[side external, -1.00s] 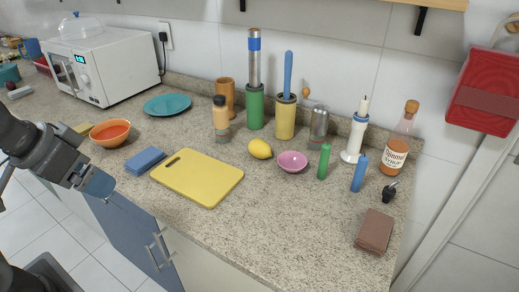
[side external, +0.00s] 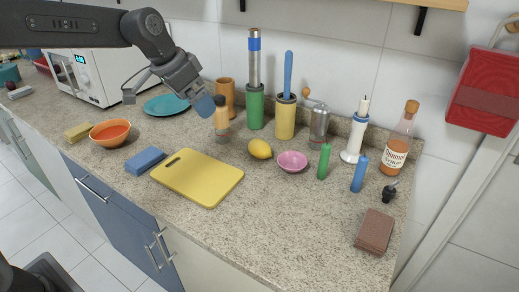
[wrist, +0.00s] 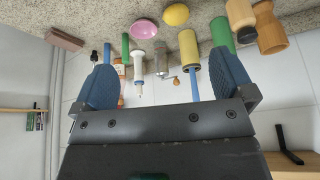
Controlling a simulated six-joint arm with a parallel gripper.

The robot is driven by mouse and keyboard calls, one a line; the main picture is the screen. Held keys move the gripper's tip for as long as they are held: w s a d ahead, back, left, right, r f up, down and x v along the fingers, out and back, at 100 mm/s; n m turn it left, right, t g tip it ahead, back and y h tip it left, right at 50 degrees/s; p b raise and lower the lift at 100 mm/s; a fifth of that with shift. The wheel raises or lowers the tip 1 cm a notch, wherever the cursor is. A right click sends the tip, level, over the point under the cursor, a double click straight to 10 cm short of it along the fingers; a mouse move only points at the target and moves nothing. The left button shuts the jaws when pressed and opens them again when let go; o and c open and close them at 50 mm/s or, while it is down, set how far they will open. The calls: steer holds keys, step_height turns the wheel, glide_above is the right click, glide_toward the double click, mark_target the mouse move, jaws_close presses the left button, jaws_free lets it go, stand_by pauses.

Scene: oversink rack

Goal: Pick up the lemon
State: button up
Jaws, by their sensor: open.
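The yellow lemon (side external: 260,149) lies on the speckled stone counter, between the yellow cutting board and the pink bowl. It also shows near the top of the wrist view (wrist: 176,14). The lemon is well apart from the fingers.
The pink bowl (side external: 292,161) is close to the lemon's right. The cutting board (side external: 197,178) lies flat in front left.

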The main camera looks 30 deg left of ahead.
steer(key=w+f+m, duration=0.1)
steer(key=w+f, duration=0.3)
steer(key=w, duration=0.4)
steer(key=m+h, duration=0.1)
steer(key=m, duration=0.1)
glide_toward(257, 142)
steer(key=shift+g, duration=0.4)
steer(key=x, duration=1.2)
steer(key=shift+w, duration=0.4)
steer(key=shift+r, duration=0.1)
steer(key=c, duration=0.9)
